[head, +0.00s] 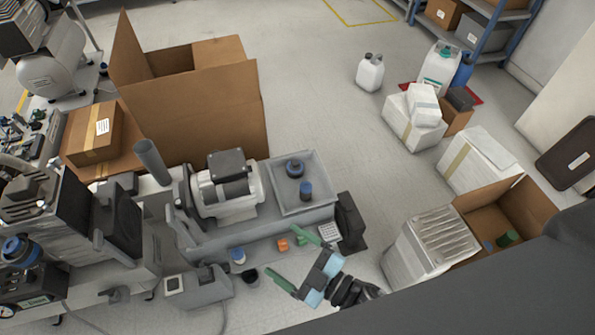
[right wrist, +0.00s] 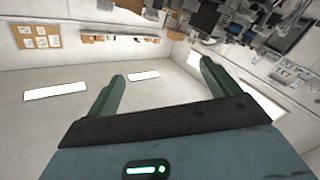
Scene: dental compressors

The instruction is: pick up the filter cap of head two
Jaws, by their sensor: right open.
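My right gripper (head: 281,251) is open in the head view, its two green fingers spread and pointing up-left beside the front of the bench. It also shows in the right wrist view (right wrist: 162,72), with nothing between the fingers. A blue round cap (head: 18,248) sits on the dark machine at the far left. Two more dark blue cap-like parts (head: 295,168) (head: 306,189) are in the grey tray (head: 325,180). I cannot tell which of these, if any, is the filter cap of head two. My left gripper is not in view.
A silver motor unit (head: 225,190) stands left of the tray. Small orange (head: 283,244) and blue-white (head: 238,256) parts lie near my right fingers. An open carton (head: 210,115) stands behind; boxes (head: 475,160) stand at the right. The middle floor is clear.

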